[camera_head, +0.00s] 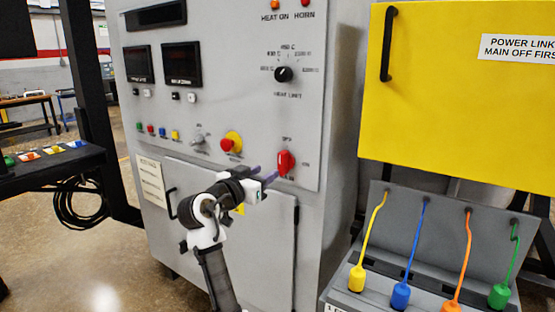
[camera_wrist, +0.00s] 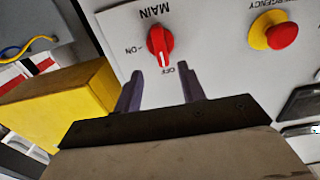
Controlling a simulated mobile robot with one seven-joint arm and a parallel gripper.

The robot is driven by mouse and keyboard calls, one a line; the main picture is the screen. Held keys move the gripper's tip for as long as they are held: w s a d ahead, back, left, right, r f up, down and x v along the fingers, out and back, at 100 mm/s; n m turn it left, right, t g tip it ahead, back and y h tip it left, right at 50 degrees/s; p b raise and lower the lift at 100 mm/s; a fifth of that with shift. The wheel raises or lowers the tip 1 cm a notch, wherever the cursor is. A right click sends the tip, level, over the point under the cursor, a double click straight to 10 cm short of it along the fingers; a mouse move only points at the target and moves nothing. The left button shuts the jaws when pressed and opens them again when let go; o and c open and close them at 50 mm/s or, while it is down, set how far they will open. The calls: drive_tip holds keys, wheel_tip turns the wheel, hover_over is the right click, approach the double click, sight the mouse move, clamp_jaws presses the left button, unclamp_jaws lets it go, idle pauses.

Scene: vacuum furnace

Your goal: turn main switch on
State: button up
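The main switch (camera_head: 285,162) is a red rotary knob low on the right of the grey furnace panel. The wrist view shows it upside down (camera_wrist: 160,44), with MAIN, ON and OFF printed around it. Its handle stands nearly vertical, with a pale mark at the end on the OFF side. My gripper (camera_head: 267,174) is just left of and below the knob in the head view. In the wrist view my gripper (camera_wrist: 163,82) is open and empty, its two purple fingers spread with the knob ahead of the gap. No contact shows.
A red emergency button on a yellow base (camera_head: 231,141) sits left of the switch. A black heat-limit dial (camera_head: 283,74) is above. A yellow cover (camera_head: 450,110) and a grey box with coloured plugs (camera_head: 400,215) stand to the right.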

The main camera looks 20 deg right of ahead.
sight(280, 163)
drive_tip(key=p+x, duration=0.2)
drive_tip(key=x, duration=0.6)
drive_tip(key=shift+w, duration=0.2)
clamp_jaws()
